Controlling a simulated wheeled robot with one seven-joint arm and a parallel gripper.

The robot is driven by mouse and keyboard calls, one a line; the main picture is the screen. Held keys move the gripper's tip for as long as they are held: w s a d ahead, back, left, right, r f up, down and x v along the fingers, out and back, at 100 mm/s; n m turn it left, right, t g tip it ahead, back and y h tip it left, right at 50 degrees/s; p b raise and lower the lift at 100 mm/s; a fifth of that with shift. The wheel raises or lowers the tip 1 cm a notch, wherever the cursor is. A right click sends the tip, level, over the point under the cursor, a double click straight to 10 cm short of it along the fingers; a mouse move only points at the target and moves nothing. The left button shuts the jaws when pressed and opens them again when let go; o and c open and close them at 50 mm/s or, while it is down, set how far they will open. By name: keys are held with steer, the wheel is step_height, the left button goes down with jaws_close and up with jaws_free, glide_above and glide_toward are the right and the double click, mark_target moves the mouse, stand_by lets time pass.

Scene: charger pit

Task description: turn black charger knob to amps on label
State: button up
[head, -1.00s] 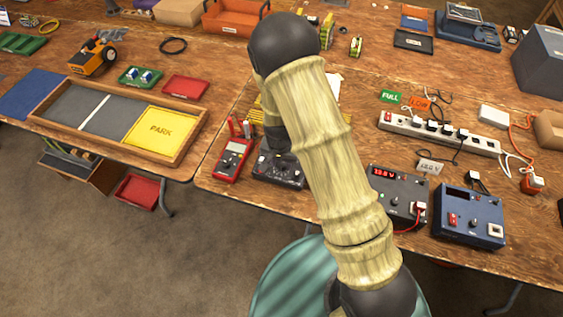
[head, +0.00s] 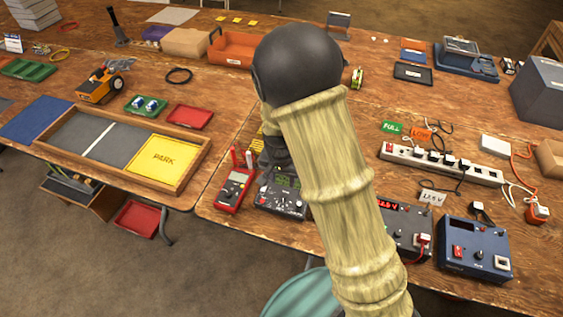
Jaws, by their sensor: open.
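The black charger (head: 284,196) lies on the near table, with a greenish display at its top. Its right side is behind my arm, and its controls are too small to read. My gripper (head: 271,158) shows only in part as a dark shape at the charger's far edge. It is open; its fingertips cannot be made out, nor whether they touch anything. A dark grey charger (head: 421,224) with a red display is partly behind my arm. A small white card (head: 432,198) with a voltage on it stands behind it. I cannot make out an amps label.
A red multimeter (head: 234,189) lies just left of the black charger. A blue charger (head: 474,248) stands at the right. A white power strip (head: 440,163) with plugs and cables lies behind. A wooden tray (head: 178,185) with a yellow PARK area is on the left.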

step_height(320, 180, up, 8)
steer(key=shift+s+f, duration=0.15)
steer(key=shift+s, duration=0.2)
steer(key=shift+a, duration=0.1)
steer(key=s+d+r+n+t+p, duration=0.1)
steer(key=s+d+r+n, duration=0.2)
steer(key=s+d+r, duration=0.3)
steer(key=s+d, duration=0.5)
steer(key=d, duration=0.3)
steer(key=shift+s+r+n+p, duration=0.3)
steer(key=shift+s+p, duration=0.05)
steer(key=shift+p, duration=0.05)
steer(key=shift+c, duration=0.5)
steer(key=shift+d, duration=0.1)
